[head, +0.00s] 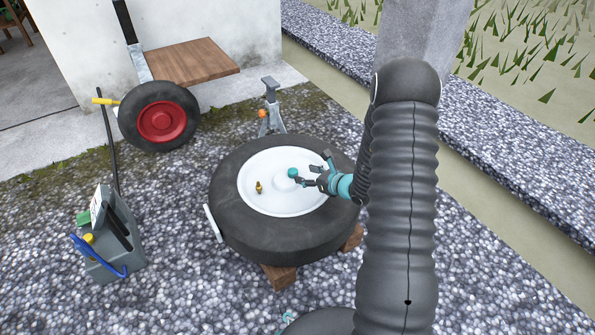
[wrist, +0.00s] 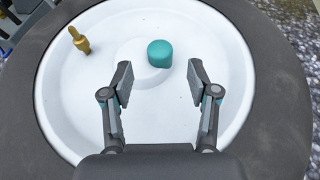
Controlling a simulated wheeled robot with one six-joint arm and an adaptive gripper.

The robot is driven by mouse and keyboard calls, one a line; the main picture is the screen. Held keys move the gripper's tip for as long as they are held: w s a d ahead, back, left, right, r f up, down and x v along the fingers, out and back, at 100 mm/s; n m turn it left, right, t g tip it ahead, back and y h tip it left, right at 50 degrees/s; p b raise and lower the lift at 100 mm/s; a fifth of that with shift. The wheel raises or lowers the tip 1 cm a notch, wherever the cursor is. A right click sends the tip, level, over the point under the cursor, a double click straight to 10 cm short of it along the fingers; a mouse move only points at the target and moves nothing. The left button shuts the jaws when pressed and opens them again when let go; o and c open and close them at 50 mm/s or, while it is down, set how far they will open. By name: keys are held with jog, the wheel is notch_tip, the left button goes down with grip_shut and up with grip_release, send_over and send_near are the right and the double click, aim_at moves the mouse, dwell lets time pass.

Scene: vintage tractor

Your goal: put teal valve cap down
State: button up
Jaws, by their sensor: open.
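The teal valve cap (wrist: 160,53) rests on the white wheel disc (wrist: 90,110), near its middle. It also shows in the head view (head: 292,172). My gripper (wrist: 160,78) is open, with its two fingers spread apart and nothing between them. The cap lies just beyond the fingertips in the wrist view and looks clear of both fingers. In the head view my gripper (head: 311,172) reaches in over the disc from the right. A brass valve piece (wrist: 79,40) stands on the disc to the left of the cap; it also shows in the head view (head: 259,187).
The black tyre (head: 235,220) surrounds the disc and lies flat on wooden blocks (head: 280,277). A grey canister (head: 115,240) with a blue hose stands at left. A hand cart with a red-hubbed wheel (head: 160,121) and a metal stand (head: 270,118) are behind. Gravel is open at front left.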

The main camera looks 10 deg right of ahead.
jog(key=v, duration=0.4)
jog(key=shift+s+d, duration=0.15)
jog(key=s+a+r+n+g+y, duration=0.1)
jog(key=s+a+r+n+g, duration=0.3)
jog(key=s+a+r+n, duration=0.4)
jog(key=s+a+r+n+g+y, duration=0.25)
jog(key=s+a+r+n, duration=0.35)
jog(key=r, duration=0.5)
jog(key=s+d+r+n+h, duration=0.4)
jog(key=s+n, duration=0.3)
jog(key=s, duration=0.2)
jog(key=s+d+r+n+h, duration=0.4)
jog(key=s+r+n+h, duration=0.2)
jog(key=s+n, duration=0.2)
jog(key=shift+s+d+t+h, duration=0.15)
jog(key=shift+s+t+h, duration=0.2)
jog(key=shift+s+t, duration=0.1)
